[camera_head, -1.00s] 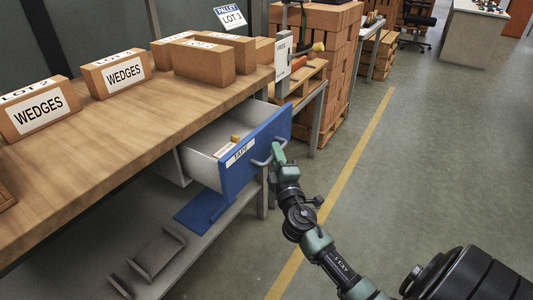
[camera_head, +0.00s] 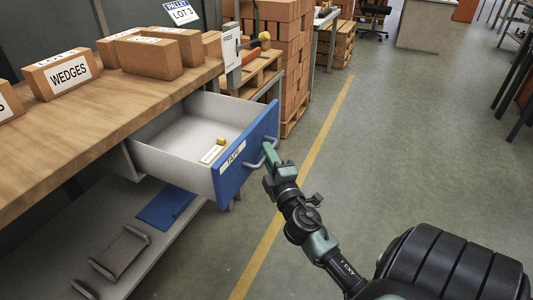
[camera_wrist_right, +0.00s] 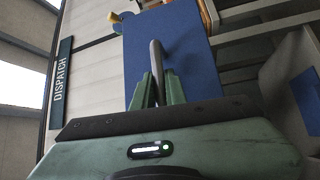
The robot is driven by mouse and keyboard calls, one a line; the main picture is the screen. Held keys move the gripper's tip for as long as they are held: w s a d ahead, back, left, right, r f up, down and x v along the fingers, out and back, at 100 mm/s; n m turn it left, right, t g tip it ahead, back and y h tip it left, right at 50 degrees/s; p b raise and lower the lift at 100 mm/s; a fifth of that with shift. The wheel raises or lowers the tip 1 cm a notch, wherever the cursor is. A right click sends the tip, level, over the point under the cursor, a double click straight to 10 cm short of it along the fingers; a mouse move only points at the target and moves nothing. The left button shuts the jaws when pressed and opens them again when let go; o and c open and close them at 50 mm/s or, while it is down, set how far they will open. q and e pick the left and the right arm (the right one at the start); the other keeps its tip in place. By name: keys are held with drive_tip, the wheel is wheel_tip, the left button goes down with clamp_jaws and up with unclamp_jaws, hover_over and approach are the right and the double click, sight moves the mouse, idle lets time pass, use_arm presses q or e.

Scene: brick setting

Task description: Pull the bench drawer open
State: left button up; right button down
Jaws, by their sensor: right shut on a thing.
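The bench drawer (camera_head: 223,176) has a blue front with a white "TAPE" label and pale grey inner walls. It stands well out from under the wooden bench top (camera_head: 90,128). A grey bar handle (camera_head: 262,156) is on its front. My right gripper (camera_head: 267,150) is at the handle, and its green fingers are shut on it. In the right wrist view the handle (camera_wrist_right: 157,62) runs between the two fingers (camera_wrist_right: 157,88), with the blue drawer front (camera_wrist_right: 190,65) behind. A small yellow item and a pale label lie in the drawer. My left gripper is not in view.
Brown boxes (camera_head: 150,57), one labelled "WEDGES", stand on the bench top. A lower shelf (camera_head: 150,235) holds a blue piece and grey brackets. Brick stacks on pallets (camera_head: 285,50) stand behind the drawer. The floor (camera_head: 385,130) to the right is clear, with a yellow line.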

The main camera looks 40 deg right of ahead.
drive_tip(key=c, duration=1.5)
unclamp_jaws()
drive_tip(key=shift+o, duration=0.2)
drive_tip(key=shift+s+a+f, duration=0.15)
drive_tip(key=shift+s, duration=0.05)
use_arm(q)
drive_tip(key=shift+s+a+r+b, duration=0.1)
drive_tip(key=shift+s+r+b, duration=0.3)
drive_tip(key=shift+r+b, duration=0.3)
use_arm(e)
drive_tip(key=r+v, duration=0.1)
drive_tip(key=v, duration=0.6)
drive_tip(key=shift+s+f, duration=0.15)
drive_tip(key=shift+f, duration=0.3)
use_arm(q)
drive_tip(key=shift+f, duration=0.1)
